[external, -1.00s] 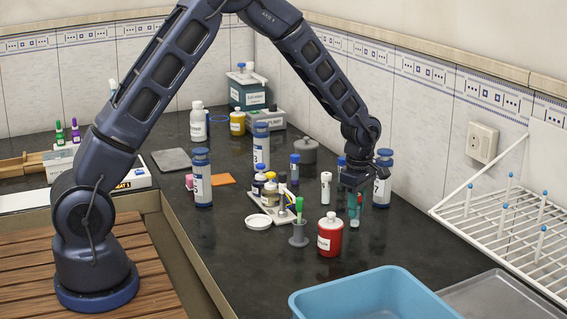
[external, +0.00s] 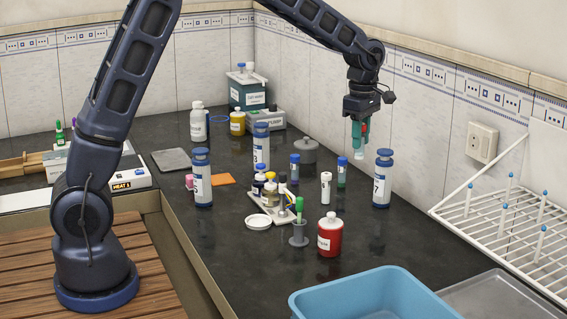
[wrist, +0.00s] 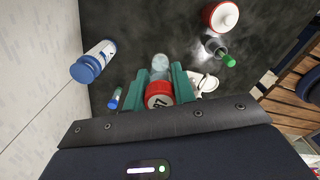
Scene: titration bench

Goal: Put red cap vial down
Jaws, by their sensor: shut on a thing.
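In the wrist view the red cap sits between the two teal fingers (wrist: 158,88), and the clear body points away toward the bench. In the external view the pale lower end of the vial (external: 357,156) shows below the fingers, well clear of the bench.
Bottle 7 (external: 382,180), a white-capped tube (external: 326,188) and blue-capped vials (external: 342,172) stand below. A red bottle (external: 330,238), a green-topped tube in a grey holder (external: 299,232), a vial rack (external: 262,209) and a blue tub (external: 370,295) are nearer. Bench between red bottle and bottle 7 is clear.

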